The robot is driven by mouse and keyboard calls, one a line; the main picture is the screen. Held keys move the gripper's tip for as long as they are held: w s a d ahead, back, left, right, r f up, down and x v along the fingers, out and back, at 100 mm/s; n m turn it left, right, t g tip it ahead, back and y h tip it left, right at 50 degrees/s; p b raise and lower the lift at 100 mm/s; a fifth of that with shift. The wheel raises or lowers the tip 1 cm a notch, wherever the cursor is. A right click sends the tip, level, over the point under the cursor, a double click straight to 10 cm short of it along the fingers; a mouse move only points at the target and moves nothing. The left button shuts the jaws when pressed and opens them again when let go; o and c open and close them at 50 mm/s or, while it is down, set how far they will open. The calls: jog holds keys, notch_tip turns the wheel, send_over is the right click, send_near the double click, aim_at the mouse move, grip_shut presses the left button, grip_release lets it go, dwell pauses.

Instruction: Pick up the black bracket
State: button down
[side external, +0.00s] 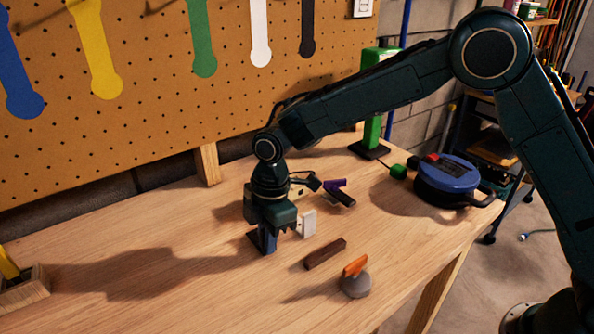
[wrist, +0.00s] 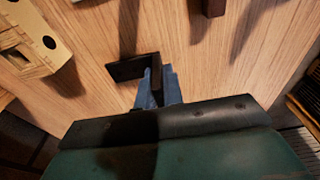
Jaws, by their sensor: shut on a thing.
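The black bracket (wrist: 125,68) is a dark L-shaped piece. In the wrist view its one arm points left and the other runs between my fingers. My gripper (wrist: 158,88) has blue fingers and is shut on that arm. In the side view my gripper (side external: 268,240) points straight down close to the wooden table top. A dark part of the bracket (side external: 255,239) shows at the left of the fingers; the fingers hide the rest. I cannot tell whether the bracket touches the table.
A white block (side external: 306,224) stands close to the right of my gripper. A brown bar (side external: 325,253), an orange-and-grey piece (side external: 356,278), a purple item (side external: 336,186) and a blue-topped round device (side external: 447,178) lie further right.

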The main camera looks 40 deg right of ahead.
notch_tip(320, 180, up, 19)
jog(key=shift+f, duration=0.15)
dwell(0.4)
dwell(0.5)
